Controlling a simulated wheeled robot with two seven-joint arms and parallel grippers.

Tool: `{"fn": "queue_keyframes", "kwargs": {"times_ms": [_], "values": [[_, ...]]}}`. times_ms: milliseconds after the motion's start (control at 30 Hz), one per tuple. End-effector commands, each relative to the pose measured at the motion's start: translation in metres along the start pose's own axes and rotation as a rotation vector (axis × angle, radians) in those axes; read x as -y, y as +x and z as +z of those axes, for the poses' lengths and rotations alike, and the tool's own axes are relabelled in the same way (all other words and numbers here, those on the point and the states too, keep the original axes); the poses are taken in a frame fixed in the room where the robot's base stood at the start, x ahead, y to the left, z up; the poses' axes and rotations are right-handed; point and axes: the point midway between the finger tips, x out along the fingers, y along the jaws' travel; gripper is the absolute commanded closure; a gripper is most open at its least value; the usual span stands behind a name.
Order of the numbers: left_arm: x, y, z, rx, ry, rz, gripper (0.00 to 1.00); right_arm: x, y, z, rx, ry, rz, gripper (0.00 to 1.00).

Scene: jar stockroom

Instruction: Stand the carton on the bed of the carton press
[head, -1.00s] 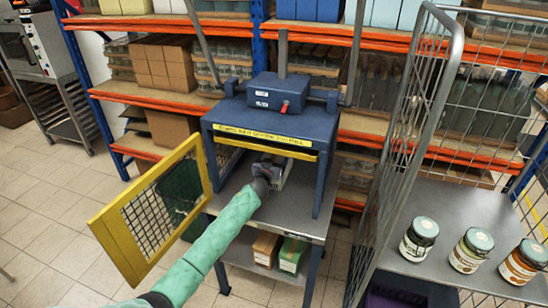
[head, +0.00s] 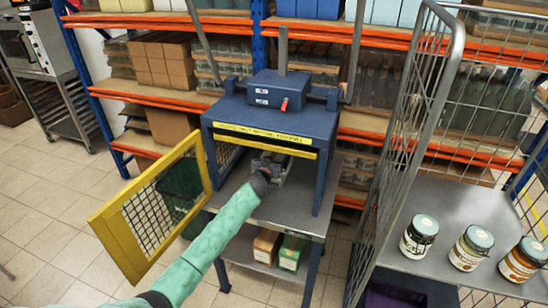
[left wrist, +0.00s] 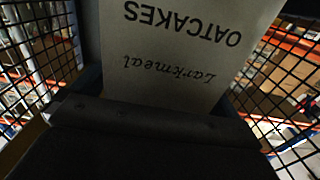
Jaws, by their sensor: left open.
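The carton press (head: 270,118) is blue, with its yellow mesh door (head: 150,210) swung open to the left. My left gripper (head: 276,162) reaches through the front opening, under the press top and over the grey bed (head: 285,203). In the left wrist view a pale carton (left wrist: 185,60) lettered "Larkmeal OATCAKES" is directly ahead of the gripper; the lettering is upside down in that picture. The gripper's jaws are open. The carton's base and its contact with the bed are hidden. In the head view the press top and my arm mostly hide it. My right gripper is not in view.
Black mesh (left wrist: 35,45) flanks the carton on both sides. A wire cage trolley (head: 400,190) with three jars stands close on the right. The floor at left is clear.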

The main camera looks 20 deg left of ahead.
Motion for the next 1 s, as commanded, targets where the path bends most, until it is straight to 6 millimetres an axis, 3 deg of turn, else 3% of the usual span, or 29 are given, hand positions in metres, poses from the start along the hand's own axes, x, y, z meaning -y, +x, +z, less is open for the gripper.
{"fn": "queue_keyframes", "kwargs": {"times_ms": [67, 133, 600, 1000], "values": [[0.001, -0.011, 0.005, 0.002, -0.001, 0.000, 0.00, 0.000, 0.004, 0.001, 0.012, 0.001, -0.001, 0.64], [0.000, -0.021, 0.005, 0.001, 0.000, 0.001, 0.00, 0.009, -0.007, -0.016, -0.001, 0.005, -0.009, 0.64], [0.000, -0.098, 0.004, 0.001, -0.001, 0.001, 0.00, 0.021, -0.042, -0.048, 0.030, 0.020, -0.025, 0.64], [0.000, -0.115, 0.002, 0.002, 0.000, 0.001, 0.00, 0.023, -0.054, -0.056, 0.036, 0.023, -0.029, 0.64]]}}
